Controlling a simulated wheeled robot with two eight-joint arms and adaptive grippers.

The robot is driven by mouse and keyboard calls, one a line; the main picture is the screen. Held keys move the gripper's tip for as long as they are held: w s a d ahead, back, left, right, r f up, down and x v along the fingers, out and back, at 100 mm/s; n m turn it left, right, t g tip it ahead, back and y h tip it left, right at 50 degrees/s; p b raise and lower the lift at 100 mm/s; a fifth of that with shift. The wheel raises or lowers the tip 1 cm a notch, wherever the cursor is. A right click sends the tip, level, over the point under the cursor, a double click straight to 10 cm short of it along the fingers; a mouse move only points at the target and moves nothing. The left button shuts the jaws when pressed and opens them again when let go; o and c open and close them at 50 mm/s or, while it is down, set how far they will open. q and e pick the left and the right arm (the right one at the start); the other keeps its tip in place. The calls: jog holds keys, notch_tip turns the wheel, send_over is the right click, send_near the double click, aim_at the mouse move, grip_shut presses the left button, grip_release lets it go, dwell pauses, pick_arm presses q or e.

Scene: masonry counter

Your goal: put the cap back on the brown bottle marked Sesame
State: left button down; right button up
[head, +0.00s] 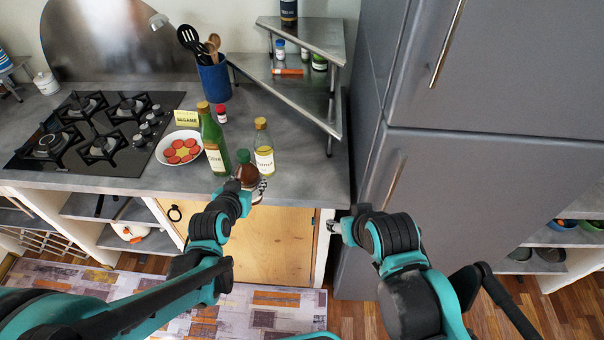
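A brown bottle (247,174) stands near the counter's front edge, its lower part hidden behind my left gripper. A dark green top (243,156) shows at its upper end; I cannot tell whether this is a seated cap. The bottle's label is not readable. My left gripper (249,187) is at the bottle's front; its fingers are too small and covered to tell whether they grip it. A yellow card reading Sesame (187,118) stands further back. My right gripper (334,226) is in front of the counter's right end, away from the bottle, its fingers unclear.
A green bottle (213,140) and a yellow oil bottle (263,150) stand close behind the brown one. A plate (162,157) of red slices, a stove (95,130) and a utensil holder (214,80) are to the left. A metal corner shelf (300,95) and the fridge (480,190) bound the right.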

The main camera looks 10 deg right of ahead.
pick_arm(q)
jog(key=d+r+m+g+h+p, duration=0.1)
jog(key=d+r+m+h, duration=0.1)
jog(key=d, duration=0.9)
jog(key=s+d+r+m+g+h, duration=0.1)
jog(key=d+r+m+g+h, duration=0.1)
jog(key=d, duration=0.8)
notch_tip(320, 180, up, 2)
jog(key=shift+d+m+h+p, duration=0.4)
jog(key=shift+m+h, duration=0.1)
jog(key=shift+m, duration=0.3)
pick_arm(e)
notch_tip(320, 180, up, 2)
jog(key=shift+r, duration=0.1)
